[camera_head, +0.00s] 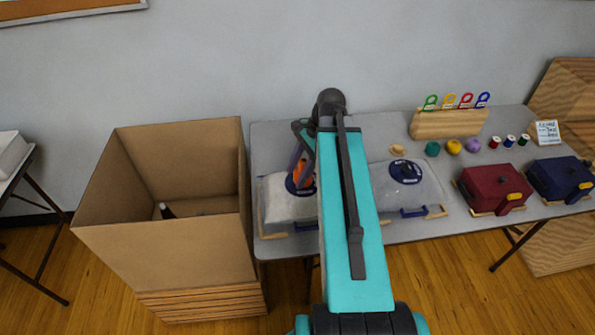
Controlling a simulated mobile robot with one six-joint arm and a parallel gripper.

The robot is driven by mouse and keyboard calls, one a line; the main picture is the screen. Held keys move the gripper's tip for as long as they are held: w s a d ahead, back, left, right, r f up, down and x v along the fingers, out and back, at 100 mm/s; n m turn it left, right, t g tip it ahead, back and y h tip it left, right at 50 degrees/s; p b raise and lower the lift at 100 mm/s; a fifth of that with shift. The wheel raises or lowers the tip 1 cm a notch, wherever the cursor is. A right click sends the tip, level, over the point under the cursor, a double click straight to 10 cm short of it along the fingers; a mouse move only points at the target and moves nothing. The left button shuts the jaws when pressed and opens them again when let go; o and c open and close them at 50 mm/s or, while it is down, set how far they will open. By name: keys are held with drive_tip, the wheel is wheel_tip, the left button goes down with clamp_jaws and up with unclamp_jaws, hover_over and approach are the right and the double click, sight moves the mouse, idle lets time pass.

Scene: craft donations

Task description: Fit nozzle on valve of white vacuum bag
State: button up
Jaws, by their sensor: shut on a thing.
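A white vacuum bag (285,208) lies on the left part of the grey table, with a round dark blue valve patch (293,188) on it. My arm hides the bag's right side. My gripper (302,172) is over this patch, shut on an orange piece that appears to be the nozzle (301,177). From this angle I cannot tell whether the nozzle touches the valve or is just above it. A second, greyer bag (425,190) with a similar dark blue patch (406,172) lies right of my arm.
A large open cardboard box (195,250) stands against the table's left end. On the right are a red case (490,188), a blue case (560,178), yarn balls (453,147), thread spools and a wooden rack (450,123) with coloured loops. Bare table (280,140) shows behind the white bag.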

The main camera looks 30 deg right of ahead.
drive_tip(key=shift+f, duration=0.25)
idle(0.5)
drive_tip(key=o, duration=1.3)
drive_tip(key=b+v, duration=0.1)
drive_tip(key=v, duration=1.3)
drive_tip(key=shift+f, duration=0.15)
